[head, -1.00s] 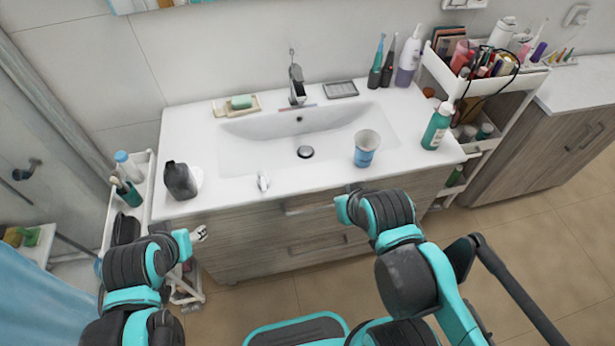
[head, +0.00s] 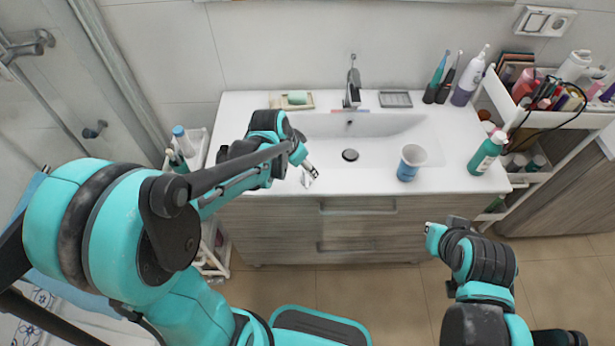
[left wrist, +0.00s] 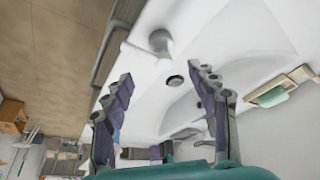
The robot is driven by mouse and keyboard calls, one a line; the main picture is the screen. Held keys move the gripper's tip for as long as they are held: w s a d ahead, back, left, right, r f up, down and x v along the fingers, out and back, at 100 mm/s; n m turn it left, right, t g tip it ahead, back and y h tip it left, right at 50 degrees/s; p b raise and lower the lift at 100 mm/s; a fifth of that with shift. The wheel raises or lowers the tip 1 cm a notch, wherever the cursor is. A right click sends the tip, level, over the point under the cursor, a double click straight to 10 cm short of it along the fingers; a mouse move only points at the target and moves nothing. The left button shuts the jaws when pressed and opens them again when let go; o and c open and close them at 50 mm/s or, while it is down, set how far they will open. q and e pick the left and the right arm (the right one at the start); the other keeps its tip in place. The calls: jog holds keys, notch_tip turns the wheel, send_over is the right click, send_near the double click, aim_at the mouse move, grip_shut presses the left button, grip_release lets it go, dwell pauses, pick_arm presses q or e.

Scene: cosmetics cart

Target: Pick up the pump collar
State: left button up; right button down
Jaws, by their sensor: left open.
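The white pump collar (head: 307,180) lies on the front edge of the washbasin counter, partly covered by my left gripper in the head view. In the left wrist view the collar (left wrist: 160,41) has a round end and a thin spout pointing left. My left gripper (head: 311,169) is over the counter close to it; its fingers (left wrist: 160,75) are spread, with nothing held between them. The collar appears beyond the fingertips; I cannot tell whether they touch. My right gripper (head: 430,229) is in front of the cabinet, away from the counter; its fingers are too small to read.
A blue-and-white cup (head: 410,163) stands by the basin's right side, and a green bottle (head: 487,154) stands farther right. A soap dish (head: 278,101), faucet (head: 352,88) and toothbrushes line the back. A loaded cart (head: 555,122) stands at right. My left arm hides the counter's left part.

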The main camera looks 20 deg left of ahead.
aim_at(302, 177)
pick_arm(q)
jog(key=x, duration=0.1)
jog(key=b+x, duration=0.1)
jog(key=x, duration=0.1)
jog(key=b+x, duration=0.1)
jog(key=x, duration=0.1)
jog(key=shift+a+f, duration=0.2)
jog(key=shift+a, duration=0.1)
jog(key=shift+w+d+f, duration=0.1)
jog(key=shift+w+f, duration=0.05)
jog(key=shift+f, duration=0.35)
